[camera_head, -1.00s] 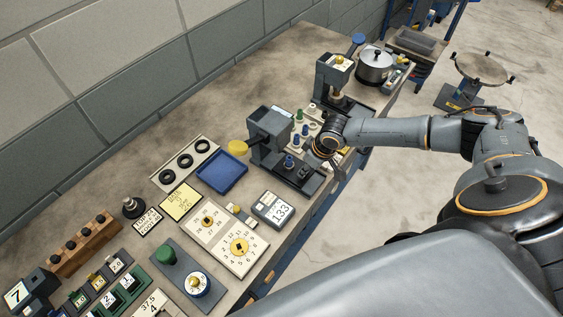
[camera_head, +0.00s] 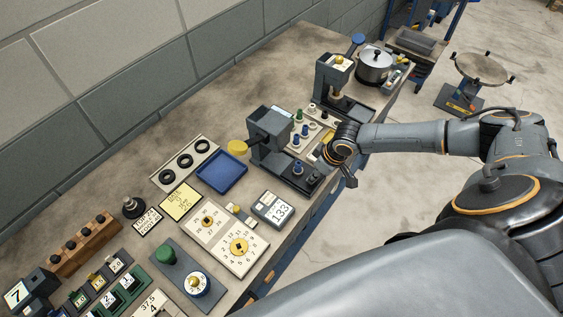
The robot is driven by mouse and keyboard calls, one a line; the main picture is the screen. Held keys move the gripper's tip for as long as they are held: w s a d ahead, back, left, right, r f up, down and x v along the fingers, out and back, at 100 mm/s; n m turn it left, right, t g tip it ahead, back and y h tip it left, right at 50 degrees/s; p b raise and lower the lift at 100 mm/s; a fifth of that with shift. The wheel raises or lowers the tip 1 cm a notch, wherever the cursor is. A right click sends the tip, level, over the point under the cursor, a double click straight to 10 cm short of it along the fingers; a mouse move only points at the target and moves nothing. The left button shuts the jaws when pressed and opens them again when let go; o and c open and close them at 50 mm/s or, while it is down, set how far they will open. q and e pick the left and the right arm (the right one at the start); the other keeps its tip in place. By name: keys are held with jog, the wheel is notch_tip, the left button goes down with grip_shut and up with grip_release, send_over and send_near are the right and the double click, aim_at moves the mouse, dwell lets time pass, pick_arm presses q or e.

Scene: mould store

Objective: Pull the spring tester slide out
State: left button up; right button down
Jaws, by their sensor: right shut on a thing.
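The grip itself is mostly hidden by the gripper body. My left gripper is not in view.
A rack of coloured pegs (camera_head: 313,136) stands just behind the slide, and a second press (camera_head: 332,78) and a steel pot (camera_head: 374,64) further back. A blue tray (camera_head: 221,173) and a display reading 133 (camera_head: 273,209) lie nearby. Beyond the bench edge is open floor.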

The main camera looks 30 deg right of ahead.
jog(key=shift+s, duration=0.1)
jog(key=shift+s+d, duration=0.3)
jog(key=shift+s, duration=0.3)
jog(key=shift+s+d, duration=0.25)
jog(key=shift+s, duration=0.3)
jog(key=c, duration=1.6)
grip_release()
jog(key=shift+s, duration=0.15)
jog(key=o, duration=1.1)
jog(key=shift+r, duration=3.55)
